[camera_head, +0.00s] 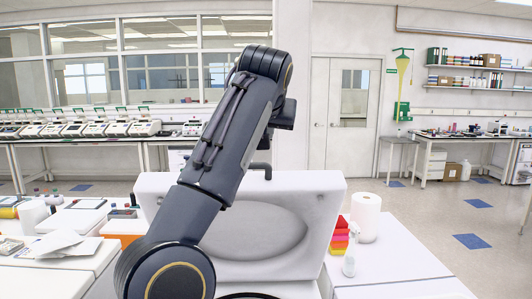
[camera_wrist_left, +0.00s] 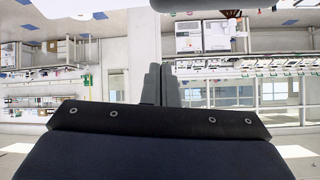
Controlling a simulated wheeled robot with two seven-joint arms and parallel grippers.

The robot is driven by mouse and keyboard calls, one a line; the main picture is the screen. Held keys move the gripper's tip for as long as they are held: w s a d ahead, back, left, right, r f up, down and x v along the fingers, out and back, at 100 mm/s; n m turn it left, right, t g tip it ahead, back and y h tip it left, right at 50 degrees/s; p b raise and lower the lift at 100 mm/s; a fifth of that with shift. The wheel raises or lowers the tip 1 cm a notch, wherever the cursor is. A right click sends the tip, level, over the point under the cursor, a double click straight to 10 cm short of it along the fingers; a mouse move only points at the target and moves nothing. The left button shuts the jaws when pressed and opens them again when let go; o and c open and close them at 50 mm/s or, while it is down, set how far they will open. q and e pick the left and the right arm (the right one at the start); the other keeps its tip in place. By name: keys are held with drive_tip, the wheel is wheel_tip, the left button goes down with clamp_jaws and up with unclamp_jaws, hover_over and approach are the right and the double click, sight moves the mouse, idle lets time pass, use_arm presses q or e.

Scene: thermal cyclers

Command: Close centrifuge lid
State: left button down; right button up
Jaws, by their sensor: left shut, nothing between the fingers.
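The centrifuge lid (camera_head: 320,195) is white with an oval hollow on its inner face. It stands raised and open in the middle of the head view. Part of the centrifuge's dark round opening (camera_head: 248,296) shows at the bottom edge. My left arm crosses in front of the lid and bends over its top. My left gripper (camera_head: 262,172) points down at the lid's top edge, partly hidden; I cannot tell whether it touches. In the left wrist view my left gripper (camera_wrist_left: 160,80) has its fingers together and empty. My right gripper is not in view.
A white paper roll (camera_head: 366,217), a stack of coloured boxes (camera_head: 340,235) and a clear bottle (camera_head: 349,262) stand right of the lid. Bench clutter lies to the left. Behind are a row of devices (camera_head: 80,128) and a double door (camera_head: 340,120).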

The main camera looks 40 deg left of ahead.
use_arm(q)
drive_tip(key=x, duration=0.8)
drive_tip(key=shift+s, duration=0.1)
drive_tip(key=shift+s+d+f, duration=0.2)
drive_tip(key=shift+s+d, duration=0.1)
drive_tip(key=shift+s, duration=0.25)
drive_tip(key=shift+s+d+f, duration=0.2)
drive_tip(key=shift+s+d, duration=0.1)
drive_tip(key=shift+s, duration=0.3)
drive_tip(key=shift+s+d+f, duration=0.15)
drive_tip(key=shift+s, duration=0.1)
drive_tip(key=shift+s+d+f, duration=0.1)
drive_tip(key=shift+f, duration=0.25)
drive_tip(key=shift+s, duration=0.1)
